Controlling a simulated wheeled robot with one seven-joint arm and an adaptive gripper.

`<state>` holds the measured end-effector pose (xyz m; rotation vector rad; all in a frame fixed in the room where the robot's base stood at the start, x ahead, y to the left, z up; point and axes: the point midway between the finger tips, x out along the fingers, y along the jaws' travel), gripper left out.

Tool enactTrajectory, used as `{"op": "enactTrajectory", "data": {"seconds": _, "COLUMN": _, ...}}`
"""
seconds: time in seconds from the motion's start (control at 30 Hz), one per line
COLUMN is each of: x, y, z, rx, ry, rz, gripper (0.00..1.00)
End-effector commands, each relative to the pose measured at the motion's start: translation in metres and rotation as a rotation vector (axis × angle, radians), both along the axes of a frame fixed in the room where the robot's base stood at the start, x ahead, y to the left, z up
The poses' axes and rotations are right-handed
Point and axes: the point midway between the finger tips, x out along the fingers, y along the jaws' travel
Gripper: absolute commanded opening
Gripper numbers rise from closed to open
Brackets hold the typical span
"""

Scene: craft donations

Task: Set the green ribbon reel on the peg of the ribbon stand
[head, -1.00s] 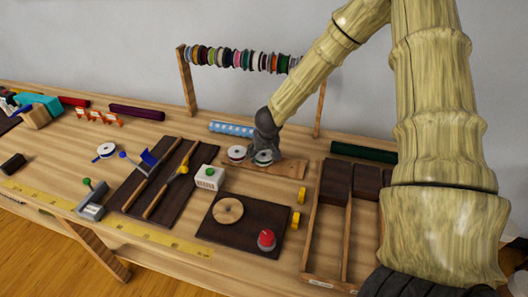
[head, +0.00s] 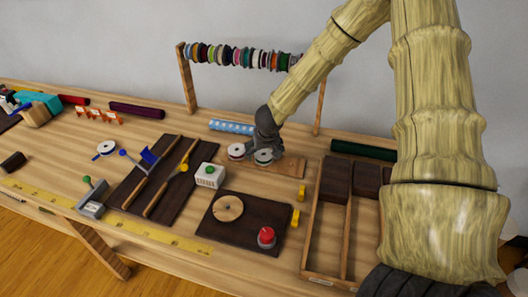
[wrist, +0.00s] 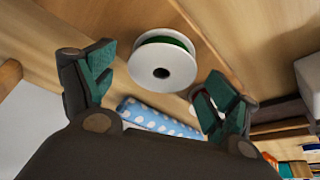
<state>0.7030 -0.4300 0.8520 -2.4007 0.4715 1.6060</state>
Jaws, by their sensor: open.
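The green ribbon reel (wrist: 168,60) has white flanges and a dark centre hole; a band of green shows at its edge. In the head view the reel (head: 263,156) lies flat by a pale wooden board. My gripper (head: 268,143) is just behind it. In the wrist view my gripper (wrist: 165,88) has its fingers spread wide, with the reel ahead of the gap and nothing held. A round wooden disc (head: 228,208) with a small peg at its middle, seemingly the ribbon stand, sits on a dark board. Its peg is empty.
Another white reel (head: 236,151) with reddish ribbon lies close left of the green one. A blue dotted roll (head: 232,127) lies behind. A white box with a green button (head: 208,175), a red button (head: 266,237) and a divided wooden tray (head: 308,230) surround the disc.

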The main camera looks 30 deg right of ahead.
Motion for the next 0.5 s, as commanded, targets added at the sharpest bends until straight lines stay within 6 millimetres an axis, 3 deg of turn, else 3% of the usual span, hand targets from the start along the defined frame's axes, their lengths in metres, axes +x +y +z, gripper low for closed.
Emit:
{"op": "enactTrajectory", "data": {"seconds": 0.27, "x": -0.004, "y": 0.002, "z": 0.011, "rx": 0.001, "ry": 0.0, "rz": 0.0, "gripper": 0.87}}
{"op": "enactTrajectory", "data": {"seconds": 0.5, "x": -0.013, "y": 0.006, "z": 0.038, "rx": -0.001, "ry": -0.002, "rz": 0.001, "gripper": 0.87}}
